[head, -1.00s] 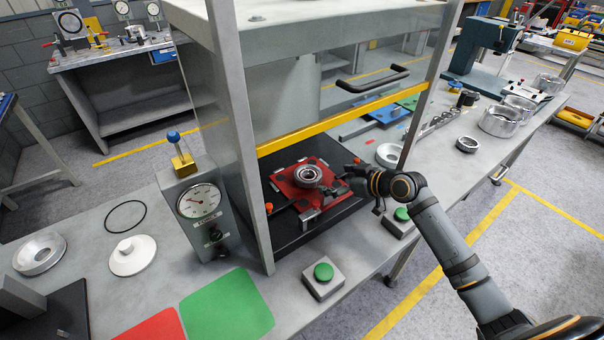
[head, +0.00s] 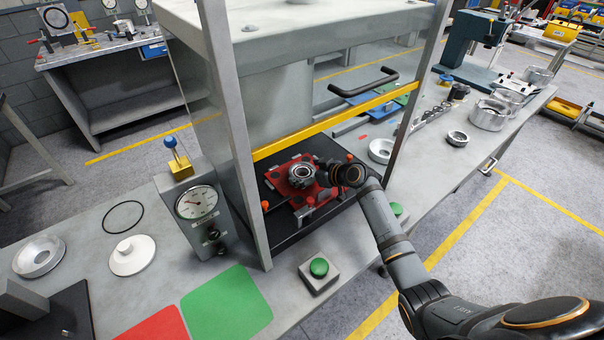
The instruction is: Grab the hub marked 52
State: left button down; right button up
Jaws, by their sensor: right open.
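A round metal hub (head: 301,174) sits on a red fixture plate (head: 285,187) inside the press frame, on a black base. No number can be read on it at this size. My right gripper (head: 317,173) reaches in under the yellow bar from the right. It is open, with its fingers at the right side of the hub; whether they touch it I cannot tell. My left gripper is not in view.
The grey press frame (head: 235,140) and yellow bar (head: 330,122) enclose the fixture. A dial gauge box (head: 200,215) stands left, a green button box (head: 319,268) in front. Metal rings (head: 488,114) stand at the back right. Green and red mats lie at the front.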

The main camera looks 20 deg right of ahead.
jog(key=shift+s, duration=0.1)
jog(key=shift+d, duration=0.1)
jog(key=c, duration=1.4)
jog(key=shift+r, duration=0.1)
jog(key=shift+c, duration=1)
jog(key=shift+r+b, duration=0.5)
jog(key=shift+r, duration=0.3)
jog(key=a+r+b+v, duration=0.1)
jog(key=v, duration=0.7)
jog(key=a+r+b+v, duration=0.1)
jog(key=v, duration=0.8)
jog(key=shift+a+r, duration=0.25)
jog(key=shift+r, duration=0.2)
